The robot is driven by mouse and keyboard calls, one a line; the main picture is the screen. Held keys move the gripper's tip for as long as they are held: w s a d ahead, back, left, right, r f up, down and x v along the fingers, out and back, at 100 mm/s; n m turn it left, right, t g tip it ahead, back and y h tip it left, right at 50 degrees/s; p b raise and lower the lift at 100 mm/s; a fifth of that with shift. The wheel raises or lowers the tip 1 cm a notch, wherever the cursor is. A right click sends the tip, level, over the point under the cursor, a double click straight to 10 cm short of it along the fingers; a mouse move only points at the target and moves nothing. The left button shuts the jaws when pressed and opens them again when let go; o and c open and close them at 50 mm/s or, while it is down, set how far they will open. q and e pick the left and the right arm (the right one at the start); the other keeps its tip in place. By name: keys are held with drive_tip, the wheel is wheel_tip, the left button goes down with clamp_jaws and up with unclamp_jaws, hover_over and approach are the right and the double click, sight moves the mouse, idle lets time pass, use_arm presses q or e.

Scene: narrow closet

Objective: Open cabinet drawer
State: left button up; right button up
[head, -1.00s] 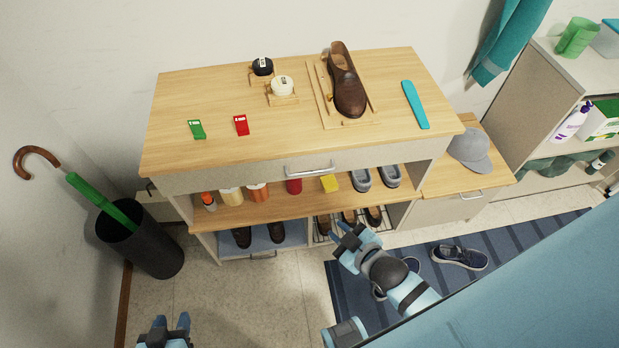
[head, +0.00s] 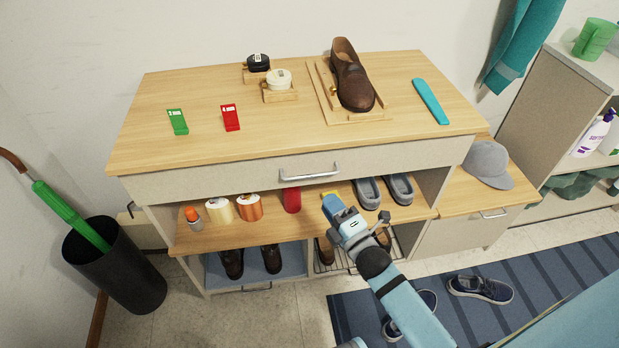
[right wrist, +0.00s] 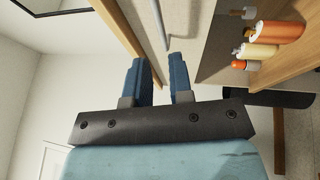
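The wooden-topped cabinet has a wide beige drawer (head: 220,178) under its top, and the drawer is shut. Its metal bar handle (head: 310,174) is at the middle of the front. My right gripper (head: 333,204) is just below and in front of the handle, not touching it. In the right wrist view the two blue fingers of the right gripper (right wrist: 161,68) are apart with nothing between them. The handle (right wrist: 159,25) shows beyond the fingertips, roughly in line with the gap. My left gripper is not in view.
A brown shoe (head: 352,82), shoe-care tins and a blue shoehorn (head: 430,101) lie on the cabinet top. Bottles, a red can (head: 291,199) and grey slippers stand on the shelf below the drawer. An umbrella bin (head: 115,265) is at left; a low cabinet (head: 465,232) is at right.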

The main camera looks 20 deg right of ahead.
sight(310, 175)
drive_tip(key=x, duration=0.9)
drive_tip(key=shift+w+b, duration=0.3)
drive_tip(key=shift+c, duration=0.5)
clamp_jaws()
